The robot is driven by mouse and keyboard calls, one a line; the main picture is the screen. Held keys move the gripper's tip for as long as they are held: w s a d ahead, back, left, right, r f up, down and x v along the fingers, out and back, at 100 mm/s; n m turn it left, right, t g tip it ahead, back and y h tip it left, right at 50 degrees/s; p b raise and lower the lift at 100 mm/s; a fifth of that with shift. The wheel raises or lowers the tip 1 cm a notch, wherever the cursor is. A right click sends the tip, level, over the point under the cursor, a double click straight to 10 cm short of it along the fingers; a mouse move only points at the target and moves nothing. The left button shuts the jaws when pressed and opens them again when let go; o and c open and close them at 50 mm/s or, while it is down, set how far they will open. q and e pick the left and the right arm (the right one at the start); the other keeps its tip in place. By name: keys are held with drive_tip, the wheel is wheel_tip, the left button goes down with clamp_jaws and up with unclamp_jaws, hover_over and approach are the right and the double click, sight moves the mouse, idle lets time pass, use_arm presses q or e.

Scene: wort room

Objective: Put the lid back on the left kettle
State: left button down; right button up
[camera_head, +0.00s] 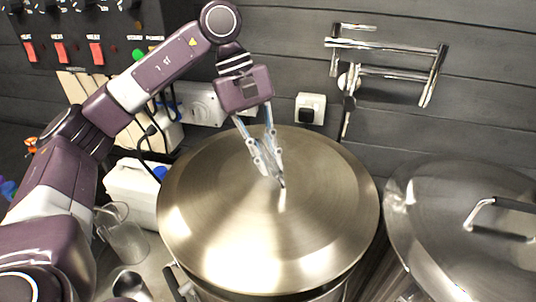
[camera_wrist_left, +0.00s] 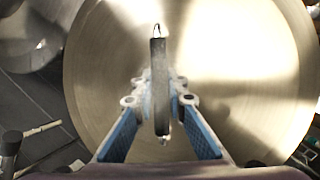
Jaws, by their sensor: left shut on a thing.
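The large round steel lid (camera_head: 220,220) covers the mouth of the left kettle (camera_head: 330,292) in the head view. Little of the kettle shows below the lid's front edge, so I cannot tell whether the lid rests fully on the rim. My left gripper (camera_head: 279,182) reaches down over the middle of the lid and is shut on its bar handle. In the left wrist view the handle (camera_wrist_left: 160,80) stands between the two fingers, with the lid's brushed face (camera_wrist_left: 240,60) behind it. My right gripper is not in view.
A second lidded kettle (camera_head: 440,225) stands close on the right. A glass jug (camera_head: 122,238) and a metal cup (camera_head: 130,285) stand at the left. A pipe fitting (camera_head: 390,70) and a socket (camera_head: 311,107) are on the back wall. A control panel (camera_head: 75,30) hangs upper left.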

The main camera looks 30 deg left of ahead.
sight(270, 175)
use_arm(q)
wheel_tip(270, 175, down, 4)
drive_tip(key=shift+w+r+b, duration=0.1)
drive_tip(key=shift+b, duration=0.95)
drive_tip(key=shift+f+b, duration=1.1)
drive_tip(key=shift+f, duration=0.2)
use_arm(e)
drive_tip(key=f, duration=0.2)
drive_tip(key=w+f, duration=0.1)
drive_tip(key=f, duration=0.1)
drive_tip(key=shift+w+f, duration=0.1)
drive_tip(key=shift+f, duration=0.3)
use_arm(q)
drive_tip(key=c, duration=2)
unclamp_jaws()
drive_tip(key=shift+o, duration=0.8)
drive_tip(key=shift+f, duration=0.1)
drive_tip(key=v, duration=1.2)
